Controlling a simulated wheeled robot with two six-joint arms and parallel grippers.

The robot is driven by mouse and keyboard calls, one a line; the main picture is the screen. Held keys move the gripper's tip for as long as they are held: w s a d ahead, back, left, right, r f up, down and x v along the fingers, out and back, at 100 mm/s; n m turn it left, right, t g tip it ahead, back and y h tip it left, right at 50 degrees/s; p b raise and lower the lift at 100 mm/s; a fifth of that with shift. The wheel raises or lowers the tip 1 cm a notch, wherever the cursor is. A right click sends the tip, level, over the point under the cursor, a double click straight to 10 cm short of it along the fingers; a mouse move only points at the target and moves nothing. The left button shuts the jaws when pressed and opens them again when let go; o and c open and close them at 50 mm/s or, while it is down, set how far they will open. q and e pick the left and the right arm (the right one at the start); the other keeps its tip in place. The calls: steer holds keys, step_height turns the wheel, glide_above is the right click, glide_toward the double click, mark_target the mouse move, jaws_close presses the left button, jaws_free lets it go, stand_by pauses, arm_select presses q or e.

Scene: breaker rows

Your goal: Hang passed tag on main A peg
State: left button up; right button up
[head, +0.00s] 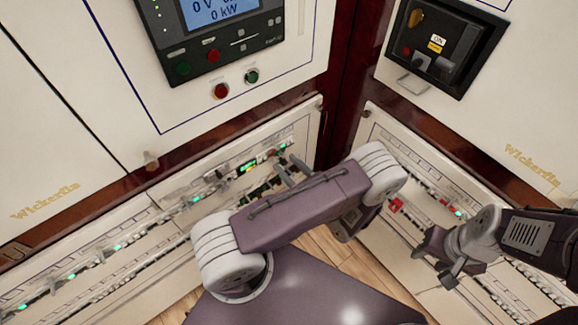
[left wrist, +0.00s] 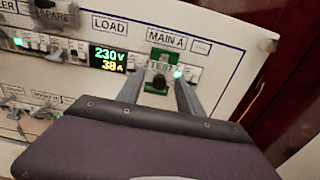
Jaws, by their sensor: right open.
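In the left wrist view a green tag with a white band reading "TEST…" (left wrist: 163,55) is at the panel just below the "MAIN A" label (left wrist: 166,38). A dark knob or peg end (left wrist: 158,81) shows in front of its lower part. My left gripper (left wrist: 159,84) has its fingers spread, one on each side of the tag, with small gaps seen. Whether the tag hangs on the peg I cannot tell. In the head view my left gripper (head: 290,168) is at the left lower panel. My right gripper (head: 441,258) is open and empty before the right panel.
A lit load display (left wrist: 108,58) sits left of the tag. Breaker rows run along the lower left panel (head: 118,247). A red piece (head: 395,205) is on the right panel. Wooden floor (head: 335,248) shows between the panels.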

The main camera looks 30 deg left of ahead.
arm_select(q)
steer(key=v, duration=0.9)
steer(key=shift+a, duration=0.1)
stand_by(1.2)
